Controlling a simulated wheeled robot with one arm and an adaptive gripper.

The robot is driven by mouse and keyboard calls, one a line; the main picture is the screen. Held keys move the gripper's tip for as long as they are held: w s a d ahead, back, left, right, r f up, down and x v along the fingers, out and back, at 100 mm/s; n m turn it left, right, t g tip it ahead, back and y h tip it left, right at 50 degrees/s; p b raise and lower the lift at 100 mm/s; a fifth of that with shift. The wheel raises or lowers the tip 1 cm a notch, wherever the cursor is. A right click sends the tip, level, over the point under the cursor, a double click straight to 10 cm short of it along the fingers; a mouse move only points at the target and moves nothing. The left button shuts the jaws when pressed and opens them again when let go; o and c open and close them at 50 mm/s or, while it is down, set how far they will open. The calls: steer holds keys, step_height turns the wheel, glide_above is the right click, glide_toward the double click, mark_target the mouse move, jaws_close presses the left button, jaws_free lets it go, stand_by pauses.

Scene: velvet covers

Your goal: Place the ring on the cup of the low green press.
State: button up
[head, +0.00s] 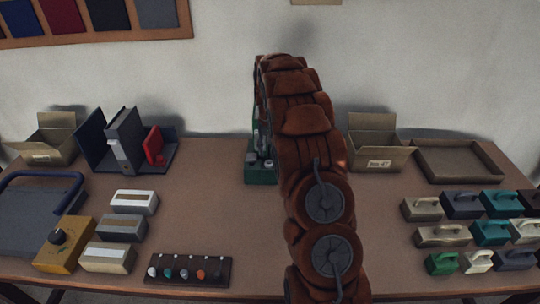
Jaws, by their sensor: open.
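A low green press (261,174) stands at the back middle of the table, with small grey metal parts on top. My brown, padded arm reaches up the middle of the head view and hides the right part of the press. My gripper is hidden behind the arm, so its place relative to the press does not show. I cannot make out the ring or clearly tell the press's cup.
A dark rack with several coloured knobs (188,270) lies at the front. Pale blocks and a yellow box (64,243) are at left. Handled blocks (442,236) fill the right. An open carton (375,147) and tray (458,161) stand behind. The table's left middle is clear.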

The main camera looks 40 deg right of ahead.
mark_target(269, 163)
step_height(269, 163, up, 10)
steer(key=b, duration=0.2)
steer(key=s+a+r+n+g, duration=0.1)
steer(key=s+a+r+n, duration=0.1)
steer(key=s+a, duration=0.75)
steer(key=s+a+r+n, duration=0.1)
steer(key=s+a+r, duration=0.2)
steer(key=s+a, duration=0.65)
steer(key=s+a+f+n, duration=0.1)
steer(key=s+a+f, duration=0.1)
steer(key=s, duration=0.5)
steer(key=s+a+f+n, duration=0.1)
steer(key=s+a, duration=0.3)
steer(key=s, duration=0.4)
steer(key=s+a+f+n, duration=0.1)
steer(key=s+a+f, duration=0.2)
steer(key=s, duration=0.4)
steer(key=shift+s+a+f+g, duration=0.15)
steer(key=shift+a+f+g, duration=0.05)
steer(key=shift+a+g, duration=0.25)
